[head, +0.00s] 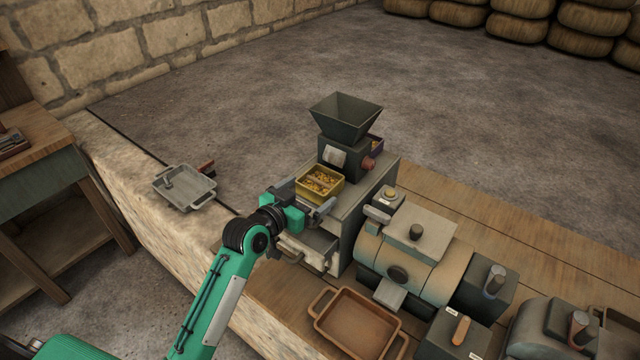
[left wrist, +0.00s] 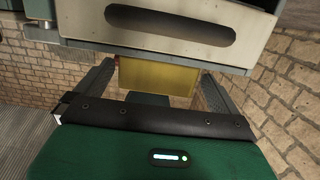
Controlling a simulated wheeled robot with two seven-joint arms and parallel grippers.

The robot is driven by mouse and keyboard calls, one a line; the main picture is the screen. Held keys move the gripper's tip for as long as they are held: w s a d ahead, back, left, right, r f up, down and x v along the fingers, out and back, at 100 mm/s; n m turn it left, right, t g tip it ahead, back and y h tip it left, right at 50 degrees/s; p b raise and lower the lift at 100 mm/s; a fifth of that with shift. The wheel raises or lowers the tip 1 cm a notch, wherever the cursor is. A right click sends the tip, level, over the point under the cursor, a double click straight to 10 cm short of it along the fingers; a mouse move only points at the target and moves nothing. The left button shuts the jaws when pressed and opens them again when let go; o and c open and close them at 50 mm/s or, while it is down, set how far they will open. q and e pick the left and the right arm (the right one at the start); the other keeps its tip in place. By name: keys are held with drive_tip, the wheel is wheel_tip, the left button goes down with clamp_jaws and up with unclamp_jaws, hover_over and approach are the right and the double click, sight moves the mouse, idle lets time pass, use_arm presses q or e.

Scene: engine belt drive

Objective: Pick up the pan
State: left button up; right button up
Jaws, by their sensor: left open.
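A brown rectangular pan (head: 330,332) with a loop handle at each end lies on the wooden bench at the bottom centre of the head view. It looks empty. A grey pan (head: 184,207) with handles sits on the stone ledge at the left, with a small item in it. My left gripper (head: 306,199) is open at the front of the grey machine, beside a yellow bin (head: 318,193) of yellow bits. In the left wrist view the yellow bin (left wrist: 157,92) shows between the spread fingers (left wrist: 155,88); contact cannot be told. My right gripper is out of view.
A dark hopper (head: 346,112) tops the grey machine, with a half-open drawer (head: 308,250) below the bin. A rounded tan machine (head: 405,250) and dark blocks crowd the right. A wooden table (head: 45,150) stands at the far left.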

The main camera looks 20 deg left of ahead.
sight(319, 186)
use_arm(q)
drive_tip(key=shift+w+d+r, duration=0.1)
drive_tip(key=shift+w+d, duration=0.1)
drive_tip(key=shift+w, duration=0.2)
drive_tip(key=p+x, duration=0.1)
drive_tip(key=x, duration=0.2)
drive_tip(key=shift+w+d+p, duration=0.1)
drive_tip(key=shift+d+p, duration=0.05)
drive_tip(key=shift+p, duration=0.15)
drive_tip(key=shift+w+f, duration=0.3)
drive_tip(key=shift+w, duration=0.05)
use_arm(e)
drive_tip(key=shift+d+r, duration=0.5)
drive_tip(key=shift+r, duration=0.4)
use_arm(q)
drive_tip(key=c, duration=0.9)
drive_tip(key=shift+c, duration=0.2)
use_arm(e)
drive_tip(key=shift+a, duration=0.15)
